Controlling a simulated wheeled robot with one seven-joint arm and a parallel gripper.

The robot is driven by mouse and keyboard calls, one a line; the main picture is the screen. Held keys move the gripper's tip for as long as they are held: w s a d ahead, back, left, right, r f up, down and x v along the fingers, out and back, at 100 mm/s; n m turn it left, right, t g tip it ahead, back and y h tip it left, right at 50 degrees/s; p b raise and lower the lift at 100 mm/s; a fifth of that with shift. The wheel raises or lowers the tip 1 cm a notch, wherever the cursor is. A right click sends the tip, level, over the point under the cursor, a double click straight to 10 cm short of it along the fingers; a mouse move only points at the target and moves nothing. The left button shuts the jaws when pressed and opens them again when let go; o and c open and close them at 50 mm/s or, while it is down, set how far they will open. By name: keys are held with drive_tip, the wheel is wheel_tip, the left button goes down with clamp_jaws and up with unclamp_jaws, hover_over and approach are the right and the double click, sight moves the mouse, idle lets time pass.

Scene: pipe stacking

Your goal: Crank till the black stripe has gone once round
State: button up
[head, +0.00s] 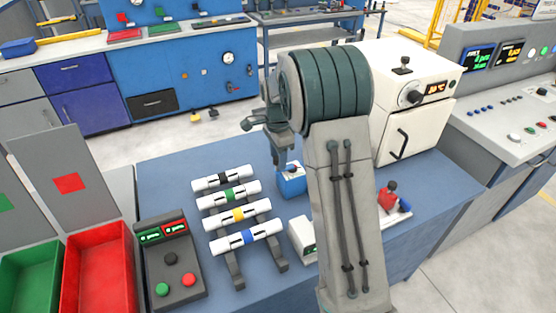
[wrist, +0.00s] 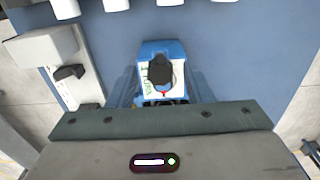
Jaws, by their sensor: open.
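Several white pipes lie across a rack on the blue table in the head view. The farthest pipe (head: 222,179) has a black stripe; the others carry green, yellow and blue stripes. A small blue box (head: 292,186) stands right of the rack. In the wrist view, the blue box (wrist: 152,50) has a black knob or handle (wrist: 160,72) over a pale marked plate; I cannot tell whether it is the crank. My gripper (head: 285,155) is open and empty, just above the box.
A white device (head: 303,238) stands beside the rack; in the wrist view it shows a black lever (wrist: 68,73). A two-button control box (head: 172,265), red bin (head: 100,270), green bin (head: 30,270) and white oven (head: 405,100) surround the area. My arm hides part of the table.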

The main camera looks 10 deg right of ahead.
drive_tip(key=shift+f, duration=1.2)
drive_tip(key=c, duration=1)
